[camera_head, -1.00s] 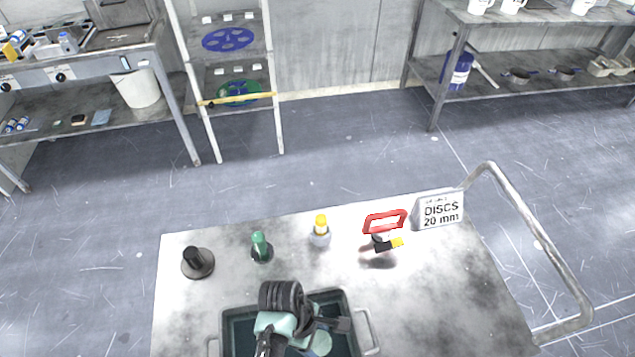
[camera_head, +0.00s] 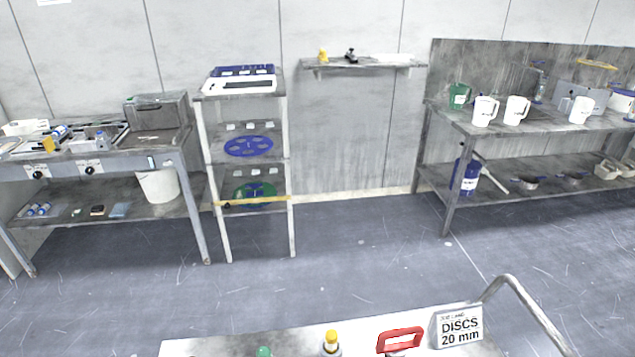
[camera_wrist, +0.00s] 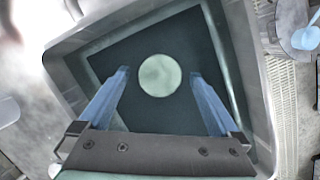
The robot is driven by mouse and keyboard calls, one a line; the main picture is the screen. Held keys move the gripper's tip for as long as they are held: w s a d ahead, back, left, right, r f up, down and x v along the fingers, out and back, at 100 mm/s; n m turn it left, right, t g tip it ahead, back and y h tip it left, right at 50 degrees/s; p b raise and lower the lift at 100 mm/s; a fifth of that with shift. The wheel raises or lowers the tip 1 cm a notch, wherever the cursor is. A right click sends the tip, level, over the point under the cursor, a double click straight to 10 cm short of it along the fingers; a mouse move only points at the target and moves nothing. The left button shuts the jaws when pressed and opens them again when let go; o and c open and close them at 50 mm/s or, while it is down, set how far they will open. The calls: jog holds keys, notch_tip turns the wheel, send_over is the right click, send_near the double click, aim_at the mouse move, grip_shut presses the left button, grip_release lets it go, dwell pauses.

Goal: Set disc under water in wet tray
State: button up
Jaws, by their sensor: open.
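In the wrist view a pale green round disc (camera_wrist: 159,75) lies on the dark floor of a grey tray (camera_wrist: 248,60), the wet tray by its look. I cannot tell from this view how deep any water over the disc is. My gripper (camera_wrist: 160,85) is open. Its two blue fingers stand apart, one to the left and one to the right of the disc, and nothing is held between them. Whether the fingers touch the tray floor is unclear. The head view does not show the gripper, the tray or the disc.
In the head view the cart top (camera_head: 240,340) carries a "DISCS 20 mm" sign (camera_head: 460,327), a red-framed item (camera_head: 400,338) and a yellow-capped bottle (camera_head: 331,342). A metal handle (camera_head: 530,305) is at its right. A rack (camera_head: 243,150) and benches stand beyond open floor.

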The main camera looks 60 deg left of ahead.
jog(key=v, duration=1.2)
jog(key=w+a+r+m+t+y, duration=0.2)
jog(key=w+r+m, duration=0.1)
jog(key=w+r, duration=0.4)
jog(key=w+a+r+m+t+y, duration=0.25)
jog(key=w+r+m, duration=0.2)
jog(key=w, duration=0.35)
jog(key=w+d+r+m+t+y, duration=0.1)
jog(key=w+d+r+m+t, duration=0.3)
jog(key=r, duration=0.5)
jog(key=w+d+r+m+t+y, duration=0.1)
jog(key=w+r+t, duration=0.1)
jog(key=w+r, duration=0.6)
jog(key=d+r+m+t, duration=0.3)
jog(key=d+r, duration=0.2)
jog(key=r, duration=0.5)
jog(key=d+r+m+t, duration=0.3)
jog(key=d+r+t, duration=0.1)
jog(key=r, duration=0.5)
jog(key=s+d+r+m+t+h, duration=0.2)
jog(key=s+d+r+m+t, duration=0.1)
jog(key=r, duration=0.6)
jog(key=s+d+r+m+t+h, duration=0.2)
jog(key=s+d+r+m+t, duration=0.2)
jog(key=s+d+r, duration=0.3)
notch_tip(320, 180, up, 4)
jog(key=shift+s+d+f+t, duration=0.25)
jog(key=shift+d+t, duration=0.3)
jog(key=shift+d, duration=0.2)
jog(key=shift+f, duration=0.2)
